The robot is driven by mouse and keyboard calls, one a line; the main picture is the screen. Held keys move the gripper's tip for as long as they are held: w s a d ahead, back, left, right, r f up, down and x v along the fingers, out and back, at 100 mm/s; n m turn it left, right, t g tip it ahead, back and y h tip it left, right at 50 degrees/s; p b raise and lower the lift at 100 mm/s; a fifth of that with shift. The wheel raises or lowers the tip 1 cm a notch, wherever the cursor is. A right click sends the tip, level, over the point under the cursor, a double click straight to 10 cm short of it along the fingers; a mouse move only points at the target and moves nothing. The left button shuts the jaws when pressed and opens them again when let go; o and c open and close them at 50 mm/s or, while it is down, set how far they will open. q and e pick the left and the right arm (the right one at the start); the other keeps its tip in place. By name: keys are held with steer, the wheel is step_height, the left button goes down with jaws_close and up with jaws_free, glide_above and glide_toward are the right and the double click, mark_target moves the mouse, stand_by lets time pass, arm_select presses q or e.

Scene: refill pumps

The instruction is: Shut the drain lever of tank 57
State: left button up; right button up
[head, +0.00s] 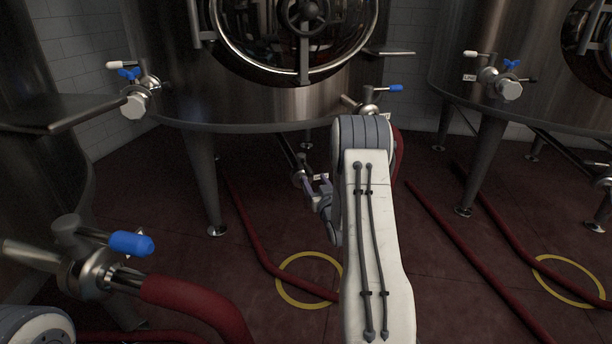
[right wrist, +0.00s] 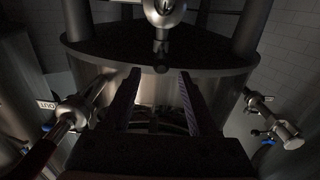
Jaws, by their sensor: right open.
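The middle steel tank (head: 270,105) stands on legs ahead of me; no number 57 is readable on any tank. Under it, a drain fitting (head: 299,177) ends a slanting pipe, beside my right gripper (head: 318,186). The gripper is open with nothing between its fingers. In the right wrist view, the open fingers of my right gripper (right wrist: 158,78) point toward a metal fitting (right wrist: 164,10) with a dark stub below it. Whether they touch it cannot be told. A drain lever is not clearly visible; the gripper and arm hide part of that area. My left gripper is not in view.
A side valve with a blue handle (head: 131,243) and a red hose (head: 195,300) stands close at left. Other valves sit on the middle tank's left (head: 136,96) and the right tank (head: 496,82). Red hoses and yellow rings (head: 283,287) mark the floor.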

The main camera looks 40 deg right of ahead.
mark_target(307, 164)
steer(key=b+x, duration=0.3)
steer(key=x, duration=0.5)
steer(key=shift+w+f, duration=0.1)
steer(key=shift+w, duration=0.15)
steer(key=shift+w+d, duration=0.1)
steer(key=shift+w, duration=0.3)
jaws_close()
stand_by(0.7)
